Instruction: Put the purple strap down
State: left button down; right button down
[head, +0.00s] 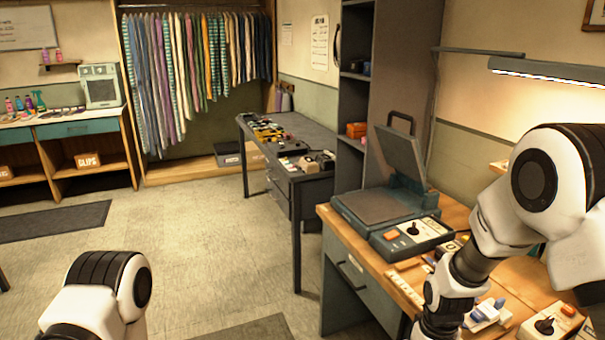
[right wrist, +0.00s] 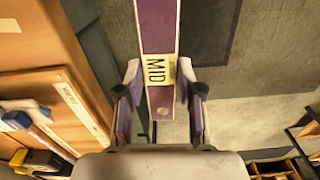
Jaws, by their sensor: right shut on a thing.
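The purple strap (right wrist: 157,30) shows in the right wrist view as a long flat band with pale edges and a yellow label reading MID. My right gripper (right wrist: 160,100) is shut on it, with one finger at each side near the label. The strap runs away from the gripper toward the top of that view, over the floor beside the wooden bench. Its far end is cut off. In the head view the strap and right gripper are out of sight below the frame. My left gripper is not in view; only part of the left arm shows.
A wooden workbench (head: 463,213) with a heat press (head: 378,206) stands at the right. Behind it is a dark table (head: 305,125) with small items. Straps (head: 190,70) hang on a rack at the back. The middle floor (head: 190,220) is clear, with dark mats.

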jog(key=a+m, duration=0.1)
jog(key=a+f+m, duration=0.1)
jog(key=a, duration=0.1)
jog(key=a+f+m, duration=0.1)
jog(key=shift+w+a+f+m, duration=0.2)
jog(key=shift+w+m, duration=0.05)
jog(key=shift+m, duration=0.15)
jog(key=shift+s+r, duration=0.1)
jog(key=shift+a, duration=0.1)
